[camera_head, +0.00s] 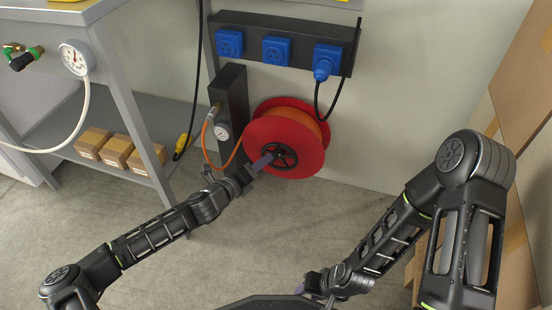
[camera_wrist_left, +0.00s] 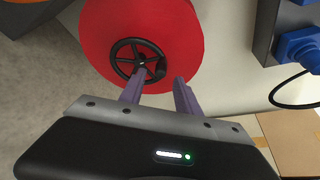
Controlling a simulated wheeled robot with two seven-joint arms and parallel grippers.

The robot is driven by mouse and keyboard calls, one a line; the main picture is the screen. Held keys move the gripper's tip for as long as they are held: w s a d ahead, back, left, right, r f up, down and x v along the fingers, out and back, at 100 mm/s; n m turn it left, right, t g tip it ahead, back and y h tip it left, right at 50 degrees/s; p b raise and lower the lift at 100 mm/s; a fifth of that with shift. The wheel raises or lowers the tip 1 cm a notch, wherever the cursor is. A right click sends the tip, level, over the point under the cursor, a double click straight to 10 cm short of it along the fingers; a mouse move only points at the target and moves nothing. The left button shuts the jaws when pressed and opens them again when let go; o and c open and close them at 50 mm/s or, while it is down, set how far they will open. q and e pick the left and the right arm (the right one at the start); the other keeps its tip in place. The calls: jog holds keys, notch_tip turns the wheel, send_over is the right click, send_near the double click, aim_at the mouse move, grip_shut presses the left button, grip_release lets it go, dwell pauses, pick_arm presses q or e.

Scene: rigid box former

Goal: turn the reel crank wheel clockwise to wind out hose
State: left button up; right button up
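The red hose reel (camera_head: 300,160) stands by the wall, with orange hose (camera_head: 293,115) wound on it. Its black spoked crank wheel (camera_head: 287,155) faces me; it also shows in the left wrist view (camera_wrist_left: 124,57). My left gripper (camera_head: 264,159) is at the wheel's near side. In the left wrist view its two purple fingers (camera_wrist_left: 160,80) are apart. One fingertip overlaps the wheel's lower rim, and the dark crank knob (camera_wrist_left: 158,70) appears between or just beyond the tips. Contact is not clear. My right gripper (camera_head: 304,288) is low in the head view, mostly hidden by its arm.
A black post with a gauge (camera_head: 222,131) stands left of the reel, the orange hose running from it. Blue sockets (camera_head: 276,50) and a black cable (camera_head: 328,105) are above. A grey shelf (camera_head: 125,120) with small boxes is left; cardboard boxes (camera_head: 518,90) are right.

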aim_at(276, 153)
pick_arm(q)
jog(key=b+x, duration=0.3)
jog(key=x, duration=0.3)
jog(key=shift+w+d+f, duration=0.2)
jog(key=shift+d, duration=0.2)
jog(key=shift+w+d, duration=0.25)
jog(key=shift+w, duration=0.2)
grip_shut()
